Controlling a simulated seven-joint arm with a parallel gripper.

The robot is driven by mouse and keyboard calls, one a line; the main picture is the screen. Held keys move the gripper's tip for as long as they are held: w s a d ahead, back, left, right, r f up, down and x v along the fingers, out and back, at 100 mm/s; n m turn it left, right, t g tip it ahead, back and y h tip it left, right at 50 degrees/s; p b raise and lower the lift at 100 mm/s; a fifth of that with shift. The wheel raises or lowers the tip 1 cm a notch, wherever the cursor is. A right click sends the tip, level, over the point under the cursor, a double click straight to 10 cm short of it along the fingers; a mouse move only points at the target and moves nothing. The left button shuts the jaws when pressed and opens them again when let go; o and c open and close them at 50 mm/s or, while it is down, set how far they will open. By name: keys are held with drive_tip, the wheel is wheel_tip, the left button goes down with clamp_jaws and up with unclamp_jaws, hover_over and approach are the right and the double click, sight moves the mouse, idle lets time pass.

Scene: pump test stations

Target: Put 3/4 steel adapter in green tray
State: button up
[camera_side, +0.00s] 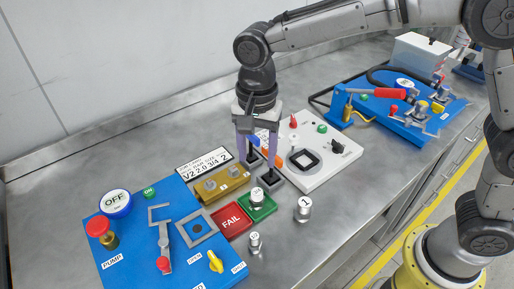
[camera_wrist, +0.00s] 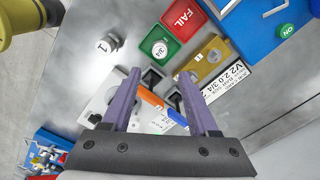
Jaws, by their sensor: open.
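The steel adapter marked 3/4 (camera_wrist: 160,49) stands upright in the green tray (camera_wrist: 176,34). In the side view the adapter (camera_side: 257,196) also stands on the green tray (camera_side: 268,210), its label too small to read there. My gripper (camera_side: 264,167) is open and empty, fingers pointing down, behind the adapter and apart from it. In the wrist view my gripper (camera_wrist: 168,78) has its fingertips spread with nothing between them, just short of the tray.
The red FAIL tray (camera_side: 232,220) adjoins the green one. A brass block (camera_side: 224,184) stands behind them. An adapter marked 1 (camera_side: 303,208) and a smaller adapter (camera_side: 255,243) stand on the bench. A white panel (camera_side: 322,165) lies right of my gripper; a blue pump panel (camera_side: 150,245) lies left.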

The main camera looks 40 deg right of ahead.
drive_tip(key=shift+r, duration=0.5)
drive_tip(key=s+d+r+n+t, duration=0.2)
drive_tip(key=s+d+r+n, duration=0.15)
drive_tip(key=s+d, duration=0.4)
drive_tip(key=s+d+r+n+t, duration=0.25)
drive_tip(key=s+d+r, duration=0.2)
drive_tip(key=d, duration=0.55)
drive_tip(key=s+d+f+n, duration=0.1)
drive_tip(key=s+d+n, duration=0.1)
drive_tip(key=s, duration=0.2)
drive_tip(key=s+d+f+n+t, duration=0.1)
drive_tip(key=s+d+f+n, duration=0.1)
drive_tip(key=s, duration=0.3)
drive_tip(key=shift+n, duration=0.4)
drive_tip(key=shift+r, duration=0.1)
